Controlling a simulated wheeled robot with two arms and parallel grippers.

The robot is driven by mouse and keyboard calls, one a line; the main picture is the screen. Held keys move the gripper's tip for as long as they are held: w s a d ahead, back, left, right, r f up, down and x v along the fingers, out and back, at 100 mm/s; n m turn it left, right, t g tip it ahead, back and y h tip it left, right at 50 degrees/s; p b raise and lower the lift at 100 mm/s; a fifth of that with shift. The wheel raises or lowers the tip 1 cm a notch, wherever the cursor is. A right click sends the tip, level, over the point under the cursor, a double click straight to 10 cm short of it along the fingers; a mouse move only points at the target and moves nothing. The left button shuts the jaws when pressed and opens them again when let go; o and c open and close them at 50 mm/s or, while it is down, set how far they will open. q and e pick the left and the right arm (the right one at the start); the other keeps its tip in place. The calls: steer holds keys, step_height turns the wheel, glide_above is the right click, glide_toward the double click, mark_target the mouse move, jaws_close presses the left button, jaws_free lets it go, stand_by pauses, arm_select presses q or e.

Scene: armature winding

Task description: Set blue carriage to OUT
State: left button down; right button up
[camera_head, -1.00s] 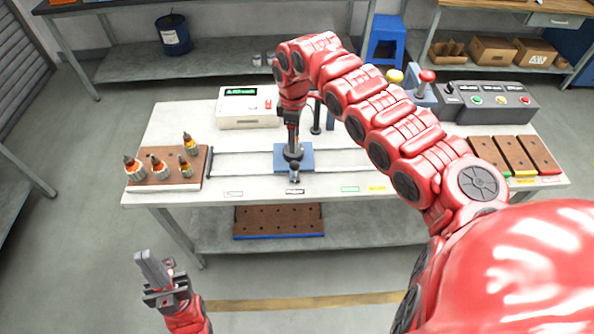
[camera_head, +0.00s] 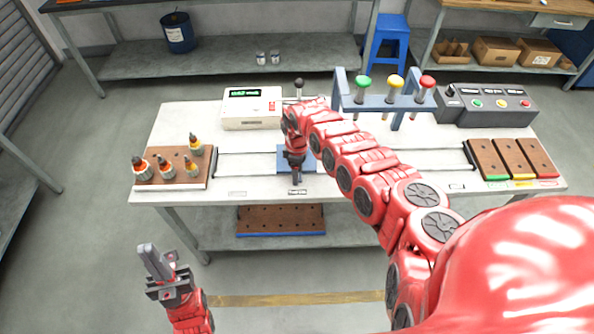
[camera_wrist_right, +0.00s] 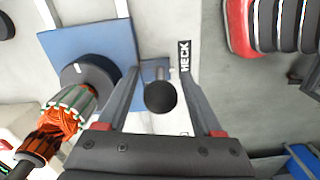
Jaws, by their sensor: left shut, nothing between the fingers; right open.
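The blue carriage (camera_head: 283,157) sits on the two rails near the middle of the bench, partly hidden by my right arm. In the right wrist view, the blue carriage plate (camera_wrist_right: 112,40) carries a dark round holder with a copper-wound armature (camera_wrist_right: 72,112). My right gripper (camera_wrist_right: 158,75) is open, with one finger on each side of the carriage's black ball knob (camera_wrist_right: 160,97). A gap shows between knob and fingers. A label (camera_wrist_right: 184,56) reading NECK lies beside it. In the head view, my right gripper (camera_head: 296,175) points down at the carriage front. My left gripper (camera_head: 155,262) is shut and empty, off the bench's front.
A rack (camera_head: 375,103) with green, yellow and red knobs stands behind my right arm. A wooden block (camera_head: 180,180) with several armatures is at left. A white meter box (camera_head: 252,108), a control panel (camera_head: 490,104) and three brown trays (camera_head: 514,158) stand around the rails.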

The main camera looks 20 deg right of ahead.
jaws_close()
stand_by(1.4)
